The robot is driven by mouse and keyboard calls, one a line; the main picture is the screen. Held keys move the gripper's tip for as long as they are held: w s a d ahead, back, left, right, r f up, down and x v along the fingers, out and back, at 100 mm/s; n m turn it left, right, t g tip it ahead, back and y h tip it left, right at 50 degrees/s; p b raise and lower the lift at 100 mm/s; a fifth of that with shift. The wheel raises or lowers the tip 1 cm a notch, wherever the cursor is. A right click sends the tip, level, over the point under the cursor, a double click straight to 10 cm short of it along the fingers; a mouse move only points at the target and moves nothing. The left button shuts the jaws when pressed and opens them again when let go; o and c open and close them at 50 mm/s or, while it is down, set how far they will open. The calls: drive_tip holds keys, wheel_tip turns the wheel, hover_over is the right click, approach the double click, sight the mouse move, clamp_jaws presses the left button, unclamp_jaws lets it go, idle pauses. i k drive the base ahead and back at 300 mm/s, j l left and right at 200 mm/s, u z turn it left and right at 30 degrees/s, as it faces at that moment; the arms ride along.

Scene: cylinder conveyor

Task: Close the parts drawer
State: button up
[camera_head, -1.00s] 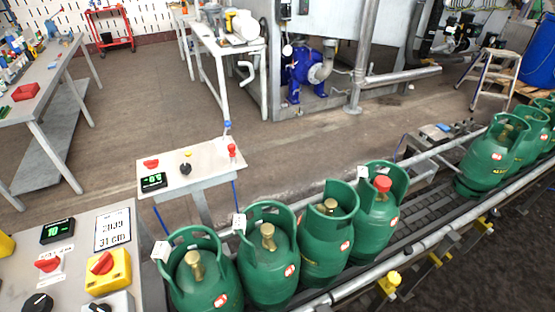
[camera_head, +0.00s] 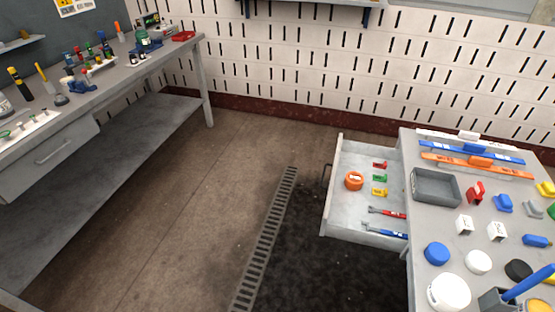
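The parts drawer (camera_head: 350,212) is pulled out from the left side of a grey workbench (camera_head: 428,255) at the right. Its front panel (camera_head: 332,195) faces left, with a dark handle (camera_head: 326,174) on it. Inside lie an orange round part (camera_head: 354,181), small red, green and yellow parts (camera_head: 379,178), and two tools with red and blue handles (camera_head: 385,222). A second drawer (camera_head: 50,155) with a bar handle sits under the left bench and looks shut. My gripper is not in view.
The right bench top holds a grey tray (camera_head: 436,187), coloured rails (camera_head: 475,150), caps and small blocks. A long workbench (camera_head: 110,85) with tools stands at the left. Open floor (camera_head: 220,180) with a drain grate (camera_head: 265,240) lies between them. A slotted wall is behind.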

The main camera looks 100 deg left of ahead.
sight(345, 210)
drive_tip(key=l+u, duration=0.1)
drive_tip(key=u, duration=2.1)
